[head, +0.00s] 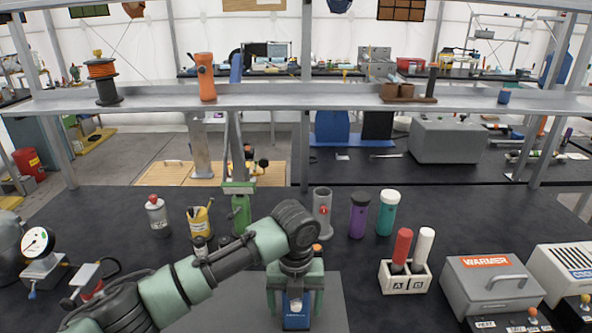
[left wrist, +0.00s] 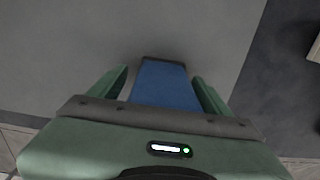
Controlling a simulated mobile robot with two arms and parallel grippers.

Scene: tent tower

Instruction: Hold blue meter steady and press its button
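The blue meter (head: 296,322) stands at the bottom centre of the head view, on a grey mat. My left gripper (head: 295,290) comes down over it from above, with a green finger on each side. In the left wrist view the blue body of the meter (left wrist: 165,85) lies between the fingers of my left gripper (left wrist: 160,88). A gap shows between the left finger and the meter; the right finger is closer, and I cannot tell if it touches. I cannot make out the meter's button. My right gripper is not in view.
Behind my left arm stand a green bottle (head: 241,215), a grey cylinder (head: 322,212), a purple jar (head: 358,217) and a teal jar (head: 387,214). A white holder (head: 404,280) and a grey warmer box (head: 492,285) stand to the right. A dial gauge (head: 38,242) is at left.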

